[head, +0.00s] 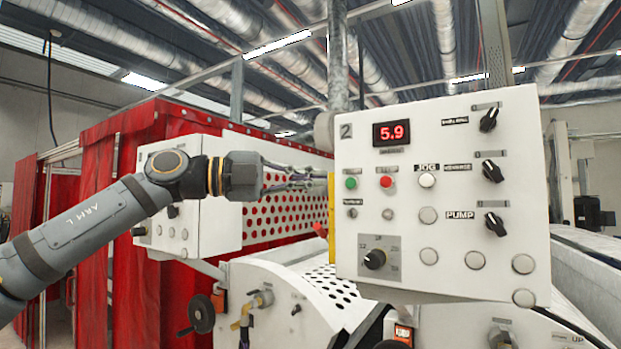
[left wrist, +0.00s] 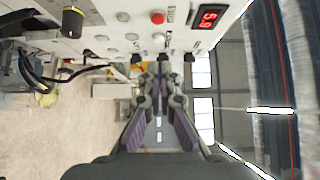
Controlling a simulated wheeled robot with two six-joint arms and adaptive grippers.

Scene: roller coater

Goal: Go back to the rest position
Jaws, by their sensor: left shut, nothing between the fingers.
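My left gripper (head: 318,174) reaches in from the left in the head view, its fingertips near the left edge of the white control panel (head: 455,250). The fingers are shut and empty; they also show in the left wrist view (left wrist: 161,72), pointing toward the panel's edge. Whether they touch the panel I cannot tell. The panel carries a red display (head: 392,133) reading 5.9, a green button (head: 351,183), a red button (head: 387,182), and several black knobs, one labelled PUMP (head: 495,223). My right gripper is not in view.
A handwheel (head: 202,314) and the white machine body (head: 270,290) lie below. Black cables (left wrist: 45,75) hang beside the panel in the left wrist view.

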